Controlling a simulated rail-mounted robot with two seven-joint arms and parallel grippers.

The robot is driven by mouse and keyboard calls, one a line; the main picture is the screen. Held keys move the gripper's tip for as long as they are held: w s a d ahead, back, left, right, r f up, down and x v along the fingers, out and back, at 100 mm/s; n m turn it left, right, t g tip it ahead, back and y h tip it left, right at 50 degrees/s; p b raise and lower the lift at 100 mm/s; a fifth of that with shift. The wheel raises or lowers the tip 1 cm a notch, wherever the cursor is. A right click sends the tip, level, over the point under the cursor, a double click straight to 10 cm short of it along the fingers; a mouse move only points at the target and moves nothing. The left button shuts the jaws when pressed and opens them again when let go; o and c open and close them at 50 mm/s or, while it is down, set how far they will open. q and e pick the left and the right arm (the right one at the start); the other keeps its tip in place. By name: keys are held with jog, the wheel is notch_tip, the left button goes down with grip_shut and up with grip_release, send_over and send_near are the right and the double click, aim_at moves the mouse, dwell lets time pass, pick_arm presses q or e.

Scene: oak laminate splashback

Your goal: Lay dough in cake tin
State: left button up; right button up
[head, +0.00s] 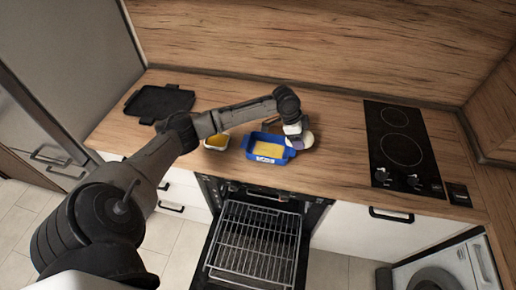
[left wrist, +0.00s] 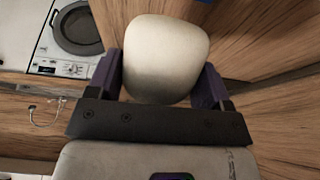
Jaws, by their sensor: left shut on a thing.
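A pale, rounded lump of dough (left wrist: 167,50) sits between the two purple fingers of my left gripper (left wrist: 158,78) in the left wrist view. The fingers press on its two sides, so the gripper is shut on it. In the head view my left gripper (head: 299,133) and the dough (head: 302,142) are small, at the right end of the blue cake tin (head: 249,148). The height of the dough over the counter is hard to tell. The tin stands on the wooden counter, and its inside looks yellow. My right gripper is in neither view.
A small white dish with yellow contents (head: 217,142) stands left of the tin. A black tray (head: 160,101) lies at the back left. A black hob (head: 402,148) is on the right. The oven below is open, with its wire rack (head: 254,240) showing.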

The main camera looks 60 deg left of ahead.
pick_arm(q)
jog(key=shift+s+a+f, duration=0.15)
jog(key=shift+s+a, duration=0.1)
jog(key=shift+a, duration=0.1)
send_over(271, 151)
jog(key=s, duration=0.1)
jog(key=shift+m, duration=0.3)
jog(key=f, duration=0.6)
jog(key=shift+a+f, duration=0.35)
jog(key=shift+f, duration=2)
jog(key=o, duration=0.6)
jog(key=shift+f, duration=0.2)
jog(key=shift+o, duration=0.9)
jog(key=shift+r, duration=0.1)
